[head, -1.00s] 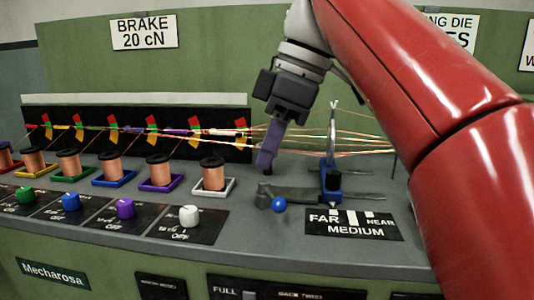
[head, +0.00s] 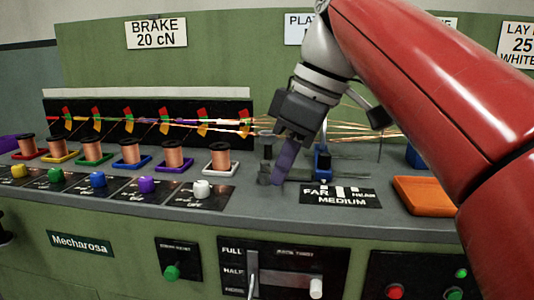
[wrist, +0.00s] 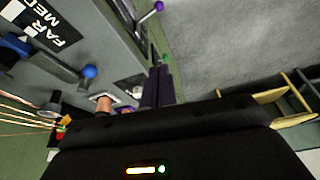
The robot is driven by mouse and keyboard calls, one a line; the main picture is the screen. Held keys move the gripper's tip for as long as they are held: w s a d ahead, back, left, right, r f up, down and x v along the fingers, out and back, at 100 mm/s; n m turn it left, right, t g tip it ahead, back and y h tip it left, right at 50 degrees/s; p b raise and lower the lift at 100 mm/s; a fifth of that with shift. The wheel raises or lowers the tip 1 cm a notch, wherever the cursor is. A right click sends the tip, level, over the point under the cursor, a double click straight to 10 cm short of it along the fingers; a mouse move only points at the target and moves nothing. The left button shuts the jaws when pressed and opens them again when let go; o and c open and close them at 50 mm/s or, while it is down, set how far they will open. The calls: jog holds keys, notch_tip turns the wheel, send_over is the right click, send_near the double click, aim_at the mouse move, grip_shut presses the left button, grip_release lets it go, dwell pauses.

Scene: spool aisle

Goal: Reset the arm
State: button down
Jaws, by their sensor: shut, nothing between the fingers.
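My gripper (head: 279,178) points down over the grey counter, its purple fingers shut with nothing between them. In the head view it stands beside the grey lever post, left of the FAR/MEDIUM/NEAR label (head: 340,196), and covers the lever's blue ball. In the wrist view the shut fingers (wrist: 158,88) show at the middle, and the blue ball (wrist: 89,71) is to their left, apart from them. My red arm reaches in from the right.
Copper spools in coloured trays, such as the white one (head: 220,174), line the counter at left. An orange tray (head: 424,196) lies at right. Thin wires (head: 350,130) run behind my gripper. Panels with a FULL/HALF slider (head: 252,270) and buttons (head: 394,291) are on the front.

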jog(key=s+d+f+m+t+h, duration=0.1)
jog(key=s+d+f+m, duration=0.2)
jog(key=f, duration=0.6)
jog(key=s+d+f+m+t+h, duration=0.1)
jog(key=s+d+f+m+t, duration=0.1)
jog(key=d+f+m, duration=0.3)
jog(key=s+d+f+m+t+h, duration=0.1)
jog(key=s+d+f+m, duration=0.3)
jog(key=f, duration=0.9)
jog(key=shift+s+d+f+m+h, duration=0.25)
jog(key=shift+d+f+m+h, duration=0.2)
jog(key=shift+m, duration=0.75)
jog(key=shift+d+r, duration=0.1)
jog(key=shift+r, duration=0.05)
